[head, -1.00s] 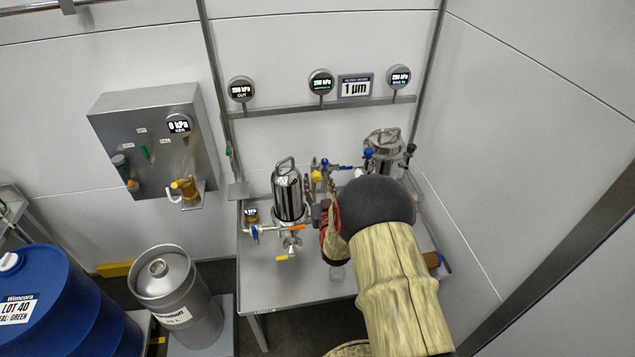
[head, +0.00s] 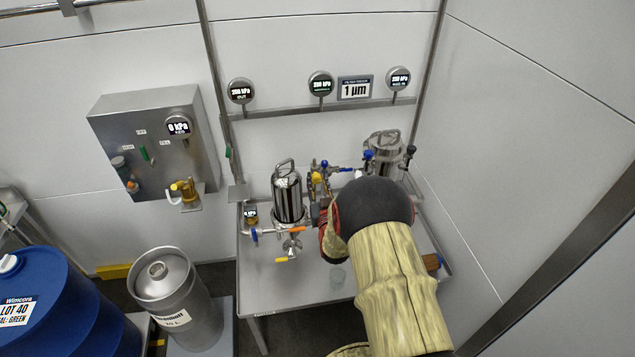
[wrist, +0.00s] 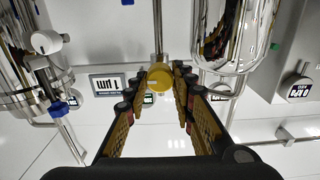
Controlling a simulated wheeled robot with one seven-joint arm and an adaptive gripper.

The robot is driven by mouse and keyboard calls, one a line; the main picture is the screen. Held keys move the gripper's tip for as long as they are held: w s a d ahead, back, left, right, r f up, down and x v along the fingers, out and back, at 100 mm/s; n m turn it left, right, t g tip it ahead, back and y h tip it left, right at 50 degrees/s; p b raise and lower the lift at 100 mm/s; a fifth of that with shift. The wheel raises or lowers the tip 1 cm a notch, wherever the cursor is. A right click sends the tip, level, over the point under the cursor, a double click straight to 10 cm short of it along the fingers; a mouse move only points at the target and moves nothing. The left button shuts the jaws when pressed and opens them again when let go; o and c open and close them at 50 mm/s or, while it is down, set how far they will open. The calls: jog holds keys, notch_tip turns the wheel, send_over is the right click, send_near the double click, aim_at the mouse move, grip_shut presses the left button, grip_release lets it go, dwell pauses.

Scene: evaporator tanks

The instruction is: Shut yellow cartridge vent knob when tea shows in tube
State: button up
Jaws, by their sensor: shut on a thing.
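The yellow cartridge vent knob (wrist: 159,77) is round and sits between my fingertips in the wrist view. My gripper (wrist: 160,84) is shut on it. In the head view a yellow knob (head: 317,178) shows among the fittings right of the steel filter housing (head: 287,198), while my arm hides most of my gripper. A second steel housing (head: 384,152) stands at the back right of the bench. I cannot make out tea in any tube.
Gauges and a 1 µm sign (head: 355,88) hang behind. A keg (head: 175,295) and a blue drum (head: 65,300) stand left. The bench's front left is clear.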

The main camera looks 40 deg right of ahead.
grip_shut()
jog(key=shift+n+b, duration=0.3)
jog(key=shift+n, duration=0.1)
jog(key=n+b, duration=0.2)
jog(key=n, duration=0.2)
jog(key=shift+f+b, duration=0.1)
jog(key=shift+b, duration=0.25)
jog(key=n+b, duration=0.3)
jog(key=n, duration=0.1)
jog(key=shift+a, duration=0.1)
jog(key=n+b, duration=0.3)
jog(key=n, duration=0.2)
jog(key=shift+w+f, duration=0.1)
jog(key=n+b, duration=0.2)
jog(key=n, duration=0.2)
jog(key=shift+b, duration=0.3)
jog(key=o, duration=0.8)
grip_release()
